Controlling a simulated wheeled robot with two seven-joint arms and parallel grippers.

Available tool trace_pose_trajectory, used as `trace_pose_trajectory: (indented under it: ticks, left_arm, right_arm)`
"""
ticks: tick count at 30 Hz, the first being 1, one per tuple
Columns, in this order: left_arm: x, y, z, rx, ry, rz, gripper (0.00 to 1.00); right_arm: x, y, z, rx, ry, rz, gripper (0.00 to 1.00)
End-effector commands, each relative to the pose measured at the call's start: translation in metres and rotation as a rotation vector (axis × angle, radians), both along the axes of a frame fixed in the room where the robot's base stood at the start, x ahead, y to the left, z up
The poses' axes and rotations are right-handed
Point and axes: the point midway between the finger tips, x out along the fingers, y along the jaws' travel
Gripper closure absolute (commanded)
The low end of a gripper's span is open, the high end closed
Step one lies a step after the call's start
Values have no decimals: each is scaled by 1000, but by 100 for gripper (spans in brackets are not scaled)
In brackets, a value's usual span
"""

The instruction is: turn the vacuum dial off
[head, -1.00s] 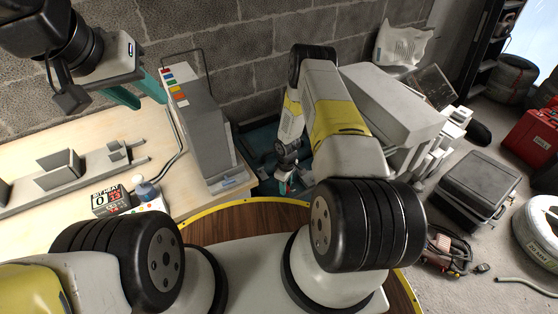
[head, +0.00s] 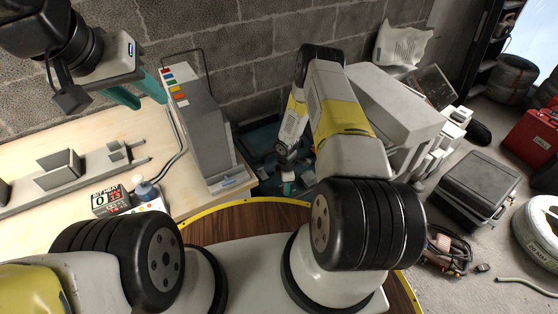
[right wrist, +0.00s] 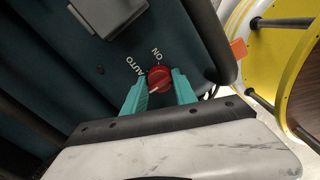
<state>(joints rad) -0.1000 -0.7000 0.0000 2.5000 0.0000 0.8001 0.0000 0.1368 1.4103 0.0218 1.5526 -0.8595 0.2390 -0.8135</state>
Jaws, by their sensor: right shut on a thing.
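The vacuum dial (right wrist: 159,77) is a round red knob on the dark teal panel of the vacuum (right wrist: 170,25), with AUTO and ON printed beside it in white. A pale line on the knob points toward the lower left. My right gripper (right wrist: 160,88) has its teal fingers on either side of the knob, shut on it. In the head view my right gripper (head: 288,186) is small, low beside the bench at the vacuum (head: 266,140), and the knob is hidden. My left gripper (head: 137,92) is open and empty above the bench.
A large pale grey box (head: 395,105) stands right of my right arm. A dark case (head: 480,185) lies on the floor.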

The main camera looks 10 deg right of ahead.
Motion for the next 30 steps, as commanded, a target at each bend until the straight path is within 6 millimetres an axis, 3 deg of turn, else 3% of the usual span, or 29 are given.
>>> trace_pose_trajectory:
  ticks: [15, 16, 18, 30]
  left_arm:
    - [0, 0, 0, 0, 0, 0, 64]
    - [0, 0, 0, 0, 0, 0, 64]
    - [0, 0, 0, 0, 0, 0, 64]
    - [0, 0, 0, 0, 0, 0, 64]
  right_arm:
    - [1, 0, 1, 0, -3, 21, 100]
    - [1, 0, 1, 0, -3, 21, 61]
    - [1, 0, 1, 0, -2, 20, 47]
    - [1, 0, 6, 0, -2, 18, 45]
